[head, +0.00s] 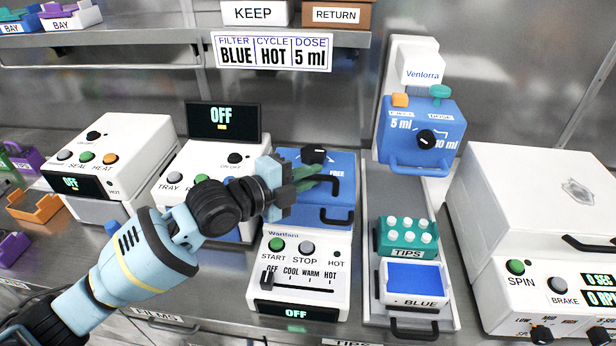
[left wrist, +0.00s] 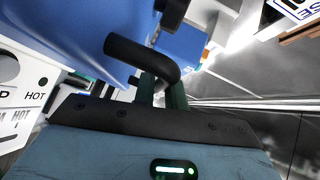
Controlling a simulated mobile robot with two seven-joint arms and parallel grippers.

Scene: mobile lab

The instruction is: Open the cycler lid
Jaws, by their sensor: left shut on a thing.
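The cycler (head: 300,258) is the white unit in the middle with START and STOP buttons, a COOL-WARM-HOT slider and an OFF display. Its blue top (head: 290,212) has a black knob (head: 314,155) by the word FREE and two black handles. My left gripper (head: 322,178) is shut on the upper black handle (head: 336,188). In the left wrist view the handle (left wrist: 135,50) runs between the dark green fingers (left wrist: 162,92), with the blue surface (left wrist: 75,30) beside it. The gripper hides part of the top, and I cannot tell how far the lid is raised. My right gripper is out of view.
A white unit with TRAY label (head: 185,170) stands left of the cycler. To the right are a blue dispenser (head: 420,135), a green tips rack (head: 407,238), a blue-filled tray (head: 414,298) and a large white spinner (head: 540,200). A shelf (head: 150,48) crosses above.

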